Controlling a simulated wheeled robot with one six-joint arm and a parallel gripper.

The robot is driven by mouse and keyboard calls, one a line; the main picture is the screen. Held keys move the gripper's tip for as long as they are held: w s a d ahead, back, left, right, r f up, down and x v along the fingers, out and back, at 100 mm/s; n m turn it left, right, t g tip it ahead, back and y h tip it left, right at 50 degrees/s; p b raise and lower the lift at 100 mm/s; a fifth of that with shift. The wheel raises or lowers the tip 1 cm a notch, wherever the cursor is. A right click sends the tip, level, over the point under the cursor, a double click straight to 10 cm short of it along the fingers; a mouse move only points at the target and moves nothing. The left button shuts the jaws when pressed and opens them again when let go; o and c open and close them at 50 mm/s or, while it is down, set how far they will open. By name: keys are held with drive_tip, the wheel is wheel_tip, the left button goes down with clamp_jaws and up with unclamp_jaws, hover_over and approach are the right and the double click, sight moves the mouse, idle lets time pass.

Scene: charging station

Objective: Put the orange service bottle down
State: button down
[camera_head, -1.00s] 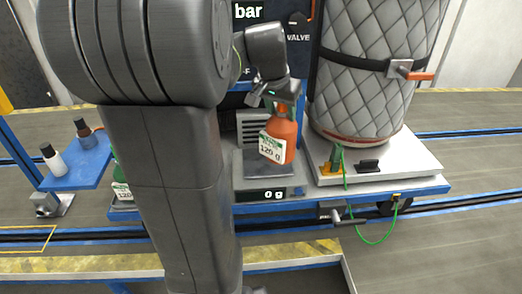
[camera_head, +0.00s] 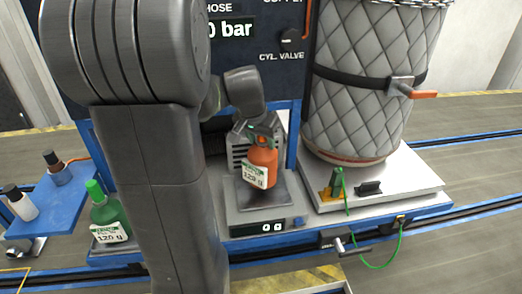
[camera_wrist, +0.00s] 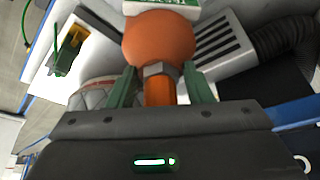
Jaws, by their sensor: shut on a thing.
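The orange service bottle (camera_head: 262,160) has a white label reading 120 g and is held over the scale (camera_head: 262,205) in the head view. Its base looks just above or at the dark scale plate; I cannot tell whether it touches. The scale display (camera_head: 272,227) reads 0 g. My gripper (camera_head: 262,137) is shut on the bottle's neck from above. In the wrist view the orange bottle (camera_wrist: 160,45) sits between the green fingers of my gripper (camera_wrist: 162,90). The bottle's base is hidden there.
A green bottle (camera_head: 107,213) labelled 120 g stands left of my arm. A quilted cylinder (camera_head: 365,85) stands on a white platform (camera_head: 410,180) at right, with a green cable (camera_head: 373,240) below.

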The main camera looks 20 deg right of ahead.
drive_tip(key=shift+f, duration=1.75)
drive_tip(key=c, duration=0.7)
unclamp_jaws()
drive_tip(key=shift+r, duration=0.3)
drive_tip(key=v, duration=1.1)
drive_tip(key=shift+s+a+r+b, duration=0.2)
drive_tip(key=shift+r+b, duration=0.1)
drive_tip(key=shift+b, duration=0.1)
drive_tip(key=shift+f, duration=0.15)
